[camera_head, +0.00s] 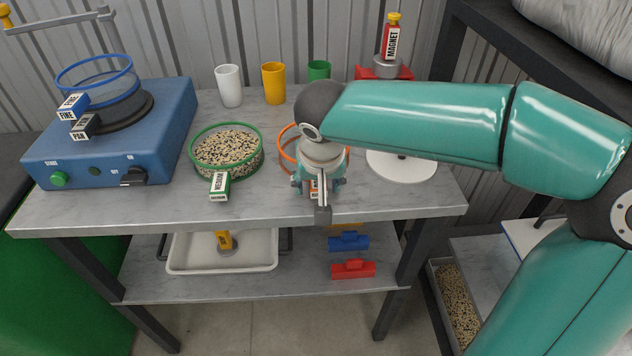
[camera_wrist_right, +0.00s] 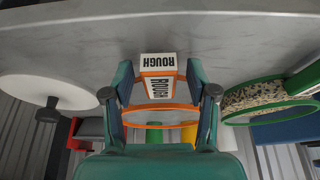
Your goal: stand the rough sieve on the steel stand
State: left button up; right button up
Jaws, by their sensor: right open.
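The rough sieve, with an orange rim (camera_head: 285,150), stands on the grey bench, partly hidden behind my right wrist. Its white and orange ROUGH label block (camera_wrist_right: 158,78) shows in the right wrist view. My right gripper (camera_head: 322,192) points down at this block from above. In the right wrist view, the open fingers of the gripper (camera_wrist_right: 159,90) are on both sides of the block. My left gripper is out of view.
The green-rimmed MEDIUM sieve (camera_head: 228,152), full of grains, stands left of the rough sieve. A blue shaker (camera_head: 125,140) holds the FINE sieve (camera_head: 98,84). A lower shelf holds a tray (camera_head: 190,250).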

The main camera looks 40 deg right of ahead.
jog(key=p+v, duration=0.2)
jog(key=v, duration=1)
jog(key=shift+a, duration=0.1)
